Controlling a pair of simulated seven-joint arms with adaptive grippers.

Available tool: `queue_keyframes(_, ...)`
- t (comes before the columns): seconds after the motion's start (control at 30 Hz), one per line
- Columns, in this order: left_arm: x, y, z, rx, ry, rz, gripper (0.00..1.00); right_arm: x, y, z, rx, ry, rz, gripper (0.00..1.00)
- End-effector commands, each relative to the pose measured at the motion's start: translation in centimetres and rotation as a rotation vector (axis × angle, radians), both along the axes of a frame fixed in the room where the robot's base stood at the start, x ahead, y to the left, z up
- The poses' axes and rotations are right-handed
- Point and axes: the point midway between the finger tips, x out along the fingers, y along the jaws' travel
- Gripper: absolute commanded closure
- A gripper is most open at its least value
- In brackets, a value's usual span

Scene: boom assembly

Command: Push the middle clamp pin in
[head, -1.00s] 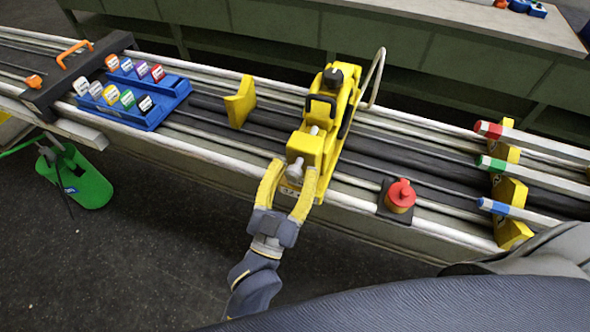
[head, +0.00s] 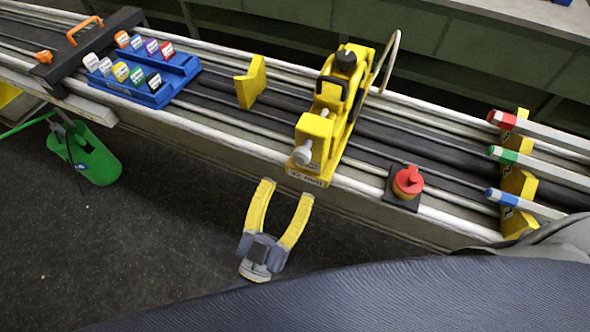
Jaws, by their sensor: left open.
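The yellow clamp (head: 333,115) stands across the rails in the middle of the head view. It has a black knob (head: 346,60) on top and a dark handle. A grey pin (head: 304,153) with a round head shows at its near end; a second pale pin end shows just behind it. I cannot tell how deep the pins sit. My left gripper (head: 283,190) is open and empty, its yellow fingers pointing at the clamp's near end from below, apart from it. My right gripper is not in view.
A red button (head: 408,181) sits right of the clamp. Rods with red, green and blue ends rest in a yellow holder (head: 518,187) at right. A blue tray (head: 150,88) with coloured caps and a yellow upright (head: 250,83) stand left.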

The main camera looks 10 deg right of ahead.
Motion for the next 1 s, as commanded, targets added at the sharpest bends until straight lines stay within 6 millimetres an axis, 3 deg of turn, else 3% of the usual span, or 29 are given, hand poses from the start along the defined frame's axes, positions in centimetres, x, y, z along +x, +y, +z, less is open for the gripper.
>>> queue_keyframes(0.33, -2.2, 1.6, -1.2, 0.001, 0.001, 0.000, 0.45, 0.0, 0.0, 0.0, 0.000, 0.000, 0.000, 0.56)
queue_keyframes(0.9, -2.4, 1.7, -1.2, -0.007, 0.007, -0.005, 0.45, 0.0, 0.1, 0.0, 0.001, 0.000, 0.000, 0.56)
queue_keyframes(0.97, -2.3, 1.5, -1.6, -0.006, 0.028, -0.018, 0.45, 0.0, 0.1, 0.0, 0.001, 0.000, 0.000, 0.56)
queue_keyframes(1.0, -2.3, 1.1, -2.8, 0.007, 0.053, -0.028, 0.45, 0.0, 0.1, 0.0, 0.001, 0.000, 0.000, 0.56)
